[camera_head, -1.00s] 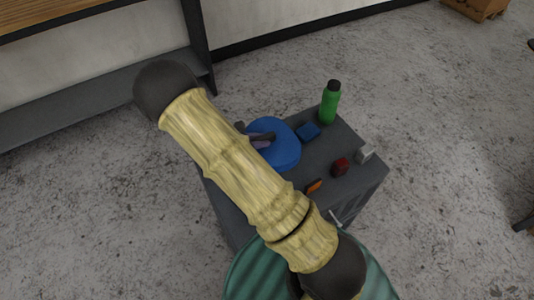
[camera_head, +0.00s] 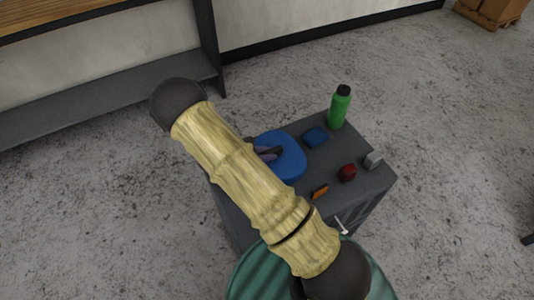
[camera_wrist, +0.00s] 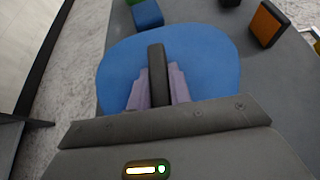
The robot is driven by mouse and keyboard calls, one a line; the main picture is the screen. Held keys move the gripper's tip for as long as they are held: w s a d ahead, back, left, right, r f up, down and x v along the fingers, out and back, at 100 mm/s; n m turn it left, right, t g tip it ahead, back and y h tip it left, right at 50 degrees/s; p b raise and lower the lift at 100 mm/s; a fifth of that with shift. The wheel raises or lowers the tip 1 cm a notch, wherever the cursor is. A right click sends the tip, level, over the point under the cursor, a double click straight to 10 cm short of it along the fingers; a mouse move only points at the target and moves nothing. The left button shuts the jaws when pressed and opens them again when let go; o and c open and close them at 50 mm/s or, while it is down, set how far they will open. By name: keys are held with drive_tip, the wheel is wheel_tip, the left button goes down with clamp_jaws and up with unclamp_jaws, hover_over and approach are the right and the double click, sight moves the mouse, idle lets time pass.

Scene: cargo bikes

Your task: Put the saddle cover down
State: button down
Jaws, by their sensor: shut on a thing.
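The saddle cover (camera_head: 288,158) is a blue, rounded, flat piece over the left part of a dark grey cabinet top. It fills the middle of the wrist view (camera_wrist: 212,62). My gripper (camera_head: 268,153) is at its left part, partly hidden behind my pale arm. In the wrist view my gripper (camera_wrist: 158,88) is shut on the saddle cover, with a dark bar and purplish pieces over its middle. Whether the cover touches the cabinet top cannot be told.
The cabinet top (camera_head: 335,150) also bears a green bottle (camera_head: 339,108), a blue block (camera_head: 315,137), a red block (camera_head: 347,173), an orange block (camera_head: 320,191) and a grey block (camera_head: 373,160). A dark shelf (camera_head: 120,95) stands at the back left. Speckled floor surrounds the cabinet.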

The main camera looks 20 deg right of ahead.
drive_tip(key=shift+f, duration=0.1)
drive_tip(key=c, duration=1.7)
unclamp_jaws()
drive_tip(key=o, duration=0.4)
drive_tip(key=shift+a+r, duration=0.15)
drive_tip(key=shift+r, duration=0.05)
drive_tip(key=v, duration=1.1)
drive_tip(key=shift+a+r, duration=0.1)
drive_tip(key=shift+a, duration=0.25)
